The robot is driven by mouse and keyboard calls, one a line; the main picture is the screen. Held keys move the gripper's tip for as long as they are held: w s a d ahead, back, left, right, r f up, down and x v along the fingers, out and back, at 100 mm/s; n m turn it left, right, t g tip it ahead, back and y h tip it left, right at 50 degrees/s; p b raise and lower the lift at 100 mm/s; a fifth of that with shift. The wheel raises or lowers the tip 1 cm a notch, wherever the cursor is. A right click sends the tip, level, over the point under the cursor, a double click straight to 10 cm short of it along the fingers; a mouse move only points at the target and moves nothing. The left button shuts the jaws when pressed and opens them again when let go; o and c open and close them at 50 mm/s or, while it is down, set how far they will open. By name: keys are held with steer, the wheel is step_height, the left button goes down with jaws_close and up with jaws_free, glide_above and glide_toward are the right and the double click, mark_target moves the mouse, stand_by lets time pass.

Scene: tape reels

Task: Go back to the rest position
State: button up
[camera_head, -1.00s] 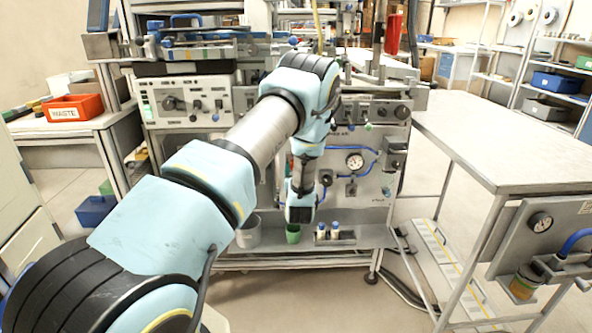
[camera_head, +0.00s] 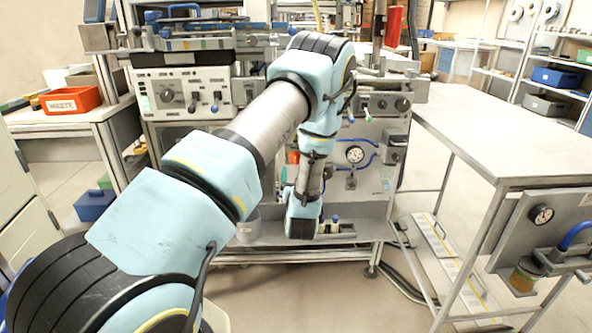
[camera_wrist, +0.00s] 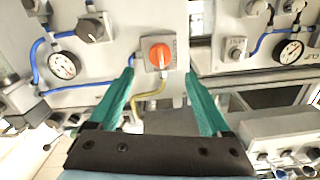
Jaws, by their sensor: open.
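My gripper (camera_wrist: 160,74) shows in the wrist view as two green fingers spread apart, with nothing between them. Beyond the fingers is a grey machine panel with an orange rotary knob (camera_wrist: 160,56) and a yellow hose below it. In the head view my blue and grey arm reaches from the lower left to the machine front.
The machine (camera_head: 186,93) stands ahead, with a low shelf (camera_head: 270,232) under its panel. A bare grey table (camera_head: 510,145) is at the right, with a gauge unit (camera_head: 541,214) at its near end. Floor shows between machine and table.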

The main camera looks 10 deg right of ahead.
steer(key=shift+s+a, duration=0.2)
steer(key=shift+s, duration=0.85)
steer(key=a+r+n+g+y+p, duration=0.25)
steer(key=a+r+g+p, duration=0.35)
steer(key=a+r, duration=0.4)
steer(key=s+a+r+g+p, duration=0.2)
steer(key=s+a+r+g, duration=0.3)
steer(key=s, duration=0.6)
steer(key=s+a+r+g+p, duration=0.2)
steer(key=s+a+r+g, duration=0.3)
steer(key=s+a+r, duration=0.2)
steer(key=s+a+n, duration=0.1)
steer(key=s+a, duration=0.1)
steer(key=s, duration=0.2)
steer(key=shift+a+r+y+p, duration=0.15)
steer(key=shift+a+y+p, duration=0.2)
steer(key=shift+a, duration=0.05)
